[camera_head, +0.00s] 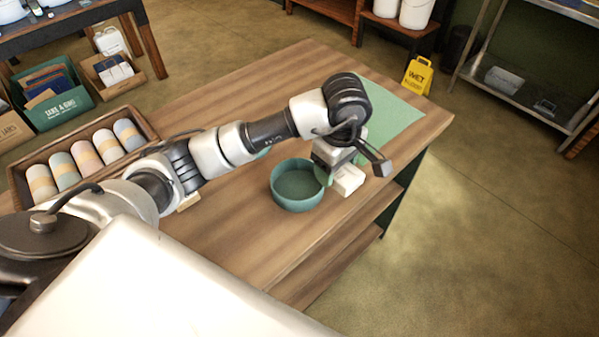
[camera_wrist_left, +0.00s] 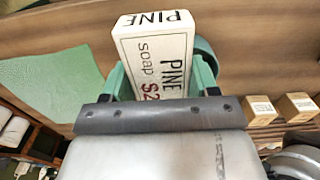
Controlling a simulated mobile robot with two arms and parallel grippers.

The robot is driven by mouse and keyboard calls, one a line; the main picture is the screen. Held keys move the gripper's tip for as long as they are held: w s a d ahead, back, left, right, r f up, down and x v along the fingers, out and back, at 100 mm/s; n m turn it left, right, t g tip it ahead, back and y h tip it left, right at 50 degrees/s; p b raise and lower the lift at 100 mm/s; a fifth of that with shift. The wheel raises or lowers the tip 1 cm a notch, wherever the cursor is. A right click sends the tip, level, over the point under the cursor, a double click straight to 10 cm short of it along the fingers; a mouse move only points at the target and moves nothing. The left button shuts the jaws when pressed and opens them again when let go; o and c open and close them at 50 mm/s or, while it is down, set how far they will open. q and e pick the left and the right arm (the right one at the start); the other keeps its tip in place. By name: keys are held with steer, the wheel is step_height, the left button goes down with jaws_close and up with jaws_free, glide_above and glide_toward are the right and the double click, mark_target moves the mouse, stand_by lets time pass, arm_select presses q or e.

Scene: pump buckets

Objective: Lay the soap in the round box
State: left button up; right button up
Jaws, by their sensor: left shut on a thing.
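The soap is a white box marked "PINE soap" (camera_wrist_left: 160,55); in the head view it shows as a white block (camera_head: 348,180) under my left gripper (camera_head: 336,176). In the left wrist view the green fingers of the same gripper (camera_wrist_left: 155,80) are shut on its two sides. The round box (camera_head: 297,203) is a teal, open, empty-looking bowl shape on the wooden table, just left of the held soap. Part of its rim shows behind the soap in the left wrist view (camera_wrist_left: 205,52). My right gripper does not show.
The wooden table (camera_head: 240,252) has a green mat (camera_head: 397,112) at its far right corner. A wooden tray (camera_head: 22,193) of several pastel rolls stands at the left. Two small labelled boxes (camera_wrist_left: 262,108) show in the left wrist view. The table's front middle is clear.

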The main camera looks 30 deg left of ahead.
mark_target(294, 186)
arm_select(q)
steer(key=shift+s+a+f+p, duration=0.15)
steer(key=shift+a+f+p, duration=0.1)
steer(key=shift+a, duration=0.35)
steer(key=shift+s+a+f+p, duration=0.15)
steer(key=shift+a+f, duration=0.1)
steer(key=shift+a, duration=0.35)
steer(key=a+f, duration=0.1)
steer(key=a, duration=0.1)
steer(key=a+f+p, duration=0.1)
steer(key=a, duration=0.1)
steer(key=shift+f, duration=0.2)
steer(key=a+f, duration=0.1)
steer(key=a+f+p, duration=0.1)
steer(key=a, duration=0.1)
steer(key=shift+w, duration=0.1)
steer(key=shift+f, duration=0.1)
step_height(294, 186, down, 3)
steer(key=shift+r+p, duration=0.1)
steer(key=shift+p, duration=0.55)
steer(key=shift+f, duration=0.6)
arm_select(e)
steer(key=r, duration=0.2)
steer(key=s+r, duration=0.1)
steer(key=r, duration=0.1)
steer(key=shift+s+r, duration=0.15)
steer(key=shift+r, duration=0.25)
